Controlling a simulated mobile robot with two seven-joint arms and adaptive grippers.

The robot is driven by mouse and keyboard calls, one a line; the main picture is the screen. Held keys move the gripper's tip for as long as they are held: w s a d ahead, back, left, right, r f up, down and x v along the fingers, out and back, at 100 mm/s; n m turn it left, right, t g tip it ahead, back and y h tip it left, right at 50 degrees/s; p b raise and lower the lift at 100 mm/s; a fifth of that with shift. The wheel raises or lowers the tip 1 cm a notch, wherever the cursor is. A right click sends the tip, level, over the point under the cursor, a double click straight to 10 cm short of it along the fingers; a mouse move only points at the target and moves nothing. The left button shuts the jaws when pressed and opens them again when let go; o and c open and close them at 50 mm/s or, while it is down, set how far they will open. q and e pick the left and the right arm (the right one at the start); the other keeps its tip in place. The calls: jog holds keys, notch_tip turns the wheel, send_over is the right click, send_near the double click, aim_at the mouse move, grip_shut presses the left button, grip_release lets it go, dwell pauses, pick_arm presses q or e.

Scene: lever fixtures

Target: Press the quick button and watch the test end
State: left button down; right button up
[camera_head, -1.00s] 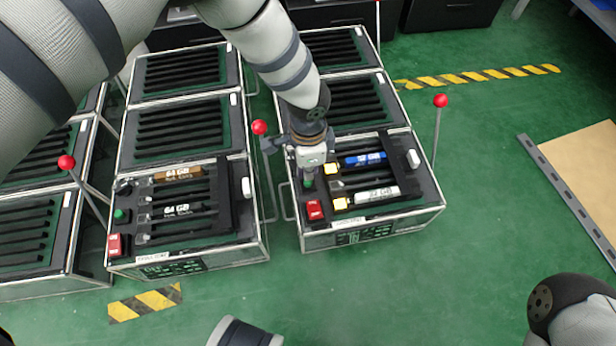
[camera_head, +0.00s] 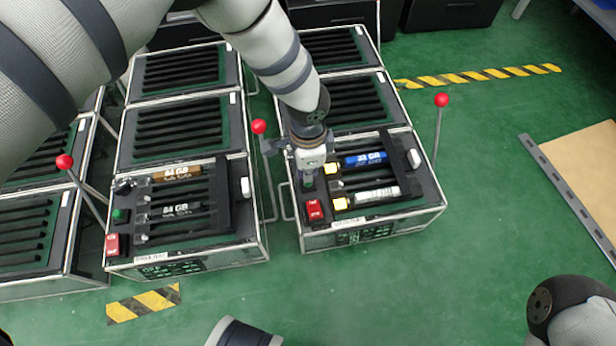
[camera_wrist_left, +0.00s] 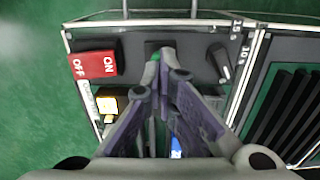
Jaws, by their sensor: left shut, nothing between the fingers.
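My left gripper (camera_head: 308,180) points down over the front left part of the right-hand test box (camera_head: 345,232). It is shut with nothing in it. In the left wrist view its fingertips (camera_wrist_left: 160,58) meet at a small green button (camera_wrist_left: 155,56), mostly hidden by them; I cannot tell whether it is pressed in. A red ON/OFF switch (camera_head: 314,210) sits just in front of the gripper, and it also shows in the left wrist view (camera_wrist_left: 93,65). A black knob (camera_wrist_left: 219,58) is on the other side. My right gripper is out of view.
A blue memory stick (camera_head: 365,159) and a white one (camera_head: 376,195) sit in the right box. The left box (camera_head: 185,255) has its own green button (camera_head: 120,215) and red switch (camera_head: 112,244). Red-tipped levers (camera_head: 259,127) stand beside the boxes. Green floor is clear in front.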

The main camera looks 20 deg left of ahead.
pick_arm(q)
jog(key=shift+f+b, duration=0.35)
jog(key=shift+f, duration=0.35)
jog(key=shift+r, duration=0.1)
notch_tip(320, 180, up, 8)
jog(key=p, duration=0.4)
jog(key=shift+p, duration=0.4)
